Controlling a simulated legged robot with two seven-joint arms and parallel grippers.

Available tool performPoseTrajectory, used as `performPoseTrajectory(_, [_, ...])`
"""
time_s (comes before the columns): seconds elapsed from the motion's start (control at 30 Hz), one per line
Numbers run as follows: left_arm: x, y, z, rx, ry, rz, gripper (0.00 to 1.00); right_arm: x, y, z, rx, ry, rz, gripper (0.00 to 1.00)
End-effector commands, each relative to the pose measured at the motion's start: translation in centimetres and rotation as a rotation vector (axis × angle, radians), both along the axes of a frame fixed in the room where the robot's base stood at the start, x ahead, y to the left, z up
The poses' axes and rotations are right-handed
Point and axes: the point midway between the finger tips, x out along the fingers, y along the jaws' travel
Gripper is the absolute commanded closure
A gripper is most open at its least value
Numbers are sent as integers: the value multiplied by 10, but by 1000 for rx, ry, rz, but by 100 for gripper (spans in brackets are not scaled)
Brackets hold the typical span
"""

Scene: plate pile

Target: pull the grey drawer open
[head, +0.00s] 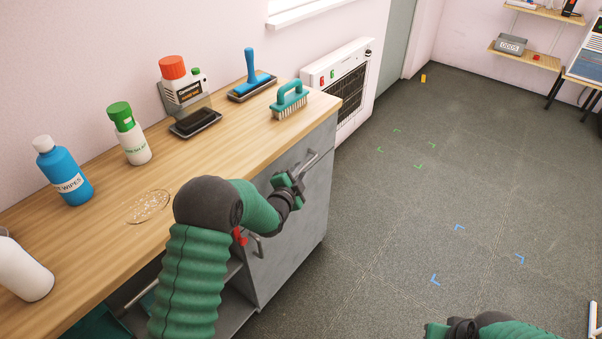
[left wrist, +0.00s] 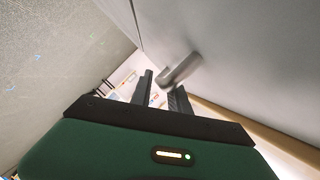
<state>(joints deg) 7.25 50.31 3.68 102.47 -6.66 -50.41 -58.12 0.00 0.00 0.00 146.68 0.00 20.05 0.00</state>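The grey drawer (head: 324,143) is at the top right of the grey cabinet under the wooden counter, and its front looks flush. Its bar handle (head: 309,164) also shows in the left wrist view (left wrist: 183,68). My left gripper (head: 299,176) is at this handle, with part of the drawer front hidden behind my arm. In the left wrist view its two dark fingers (left wrist: 163,88) are apart, with the handle's end near the right fingertip. I cannot tell whether they touch it. My right gripper (head: 452,328) is only partly in view at the bottom edge, over the floor.
The counter (head: 110,216) holds a blue bottle (head: 66,174), a green-capped bottle (head: 130,135), a red-capped bottle (head: 180,88), a green brush (head: 290,99) and a blue-handled tool (head: 252,75). A lower cabinet handle (head: 258,246) is near my arm.

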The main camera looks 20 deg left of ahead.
Motion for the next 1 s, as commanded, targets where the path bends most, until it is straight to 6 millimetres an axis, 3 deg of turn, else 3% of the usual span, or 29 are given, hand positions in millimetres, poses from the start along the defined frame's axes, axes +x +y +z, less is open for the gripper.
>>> performPoseTrajectory(0.13, [14,0,-3,-1,0,2,78,0,0,-3,0,0,0,64])
performPoseTrajectory(0.37, [15,0,-3,-1,1,1,78,0,0,-3,0,0,0,64])
performPoseTrajectory(0.57, [15,0,-3,-1,1,1,100,0,0,-3,0,0,0,64])
performPoseTrajectory(1.0, [14,-1,-5,-1,3,0,100,0,0,-3,0,0,0,64])
